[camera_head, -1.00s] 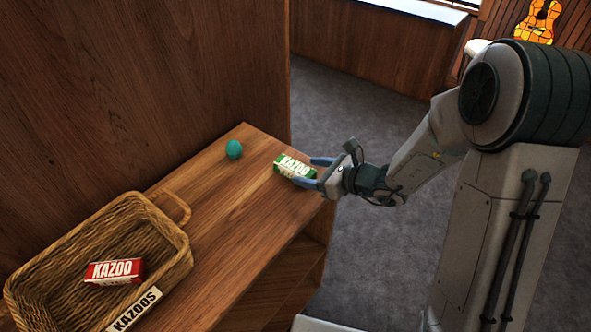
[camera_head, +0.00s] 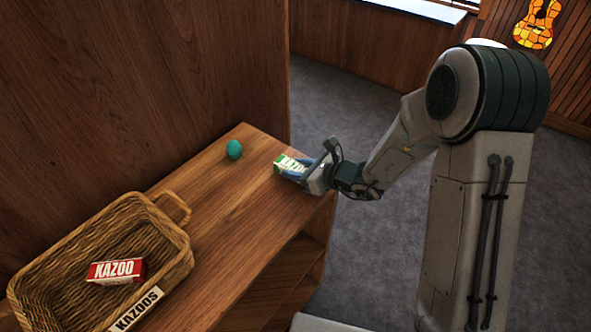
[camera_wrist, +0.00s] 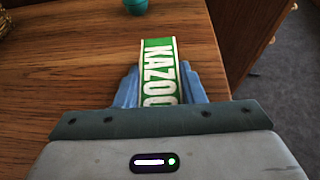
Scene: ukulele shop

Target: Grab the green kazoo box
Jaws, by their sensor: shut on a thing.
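The green and white kazoo box (camera_head: 288,165) is at the right end of the wooden counter in the head view. My gripper (camera_head: 304,172) is shut on it, with the blue fingers along its two sides. In the wrist view the green kazoo box (camera_wrist: 158,70) points away from me between the fingers of my gripper (camera_wrist: 158,88). Its near end is hidden by the gripper body. The box appears to be at the counter top; I cannot tell whether it is lifted.
A teal egg-shaped thing (camera_head: 234,149) stands on the counter (camera_head: 215,205), left of the box. A wicker basket (camera_head: 60,247) labelled KAZOOS holds a red kazoo box (camera_head: 116,271). A tall wooden panel (camera_head: 140,80) rises behind the counter. Grey floor (camera_head: 360,235) lies right of it.

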